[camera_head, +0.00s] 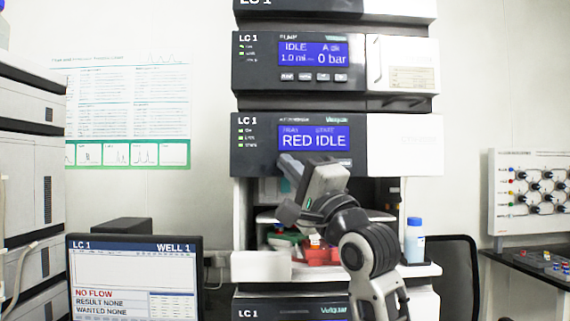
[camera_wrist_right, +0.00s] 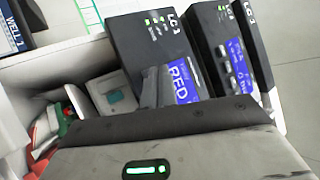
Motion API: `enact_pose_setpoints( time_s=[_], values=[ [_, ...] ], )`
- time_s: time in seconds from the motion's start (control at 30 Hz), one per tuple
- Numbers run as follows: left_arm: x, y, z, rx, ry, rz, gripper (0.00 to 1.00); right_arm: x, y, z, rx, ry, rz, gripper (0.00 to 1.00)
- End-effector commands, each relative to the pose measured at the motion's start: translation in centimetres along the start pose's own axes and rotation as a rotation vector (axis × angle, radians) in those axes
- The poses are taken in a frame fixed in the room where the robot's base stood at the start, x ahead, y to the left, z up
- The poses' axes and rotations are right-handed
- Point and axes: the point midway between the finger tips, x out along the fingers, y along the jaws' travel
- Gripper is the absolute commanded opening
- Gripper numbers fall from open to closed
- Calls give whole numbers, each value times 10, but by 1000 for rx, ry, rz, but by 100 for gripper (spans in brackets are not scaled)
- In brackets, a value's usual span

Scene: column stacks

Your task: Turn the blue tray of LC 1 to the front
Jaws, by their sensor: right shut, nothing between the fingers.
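The LC 1 autosampler module (camera_head: 392,150) has a blue display (camera_head: 314,139) that reads RED and IDLE. It also shows in the wrist view (camera_wrist_right: 150,40). In the open bay below, a red tray (camera_head: 320,258) is at the front and a green part (camera_head: 283,236) is to its left, both partly hidden by my arm. No blue tray can be made out. My right gripper (camera_head: 285,167) is shut and empty, its tips in front of the module's lower edge, below the display. Contact cannot be told. A teal patch on a grey plate (camera_wrist_right: 115,97) shows beside it. My left gripper is not in view.
The LC 1 pump (camera_head: 300,62) stands above. A bottle with a blue cap (camera_head: 414,241) stands on the right of the bay's shelf. A monitor (camera_head: 134,280) at lower left reads NO FLOW. A white block (camera_head: 261,265) juts out at the bay's front left.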

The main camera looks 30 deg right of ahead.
Motion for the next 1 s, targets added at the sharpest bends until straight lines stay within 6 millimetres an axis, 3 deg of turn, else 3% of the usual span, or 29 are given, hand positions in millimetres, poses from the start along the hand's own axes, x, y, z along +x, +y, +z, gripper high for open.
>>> enact_pose_setpoints(
  time_s=[1.0],
  values=[
    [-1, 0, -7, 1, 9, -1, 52, 6, 4, -4, 0, 0, 0, 0]
  ],
)
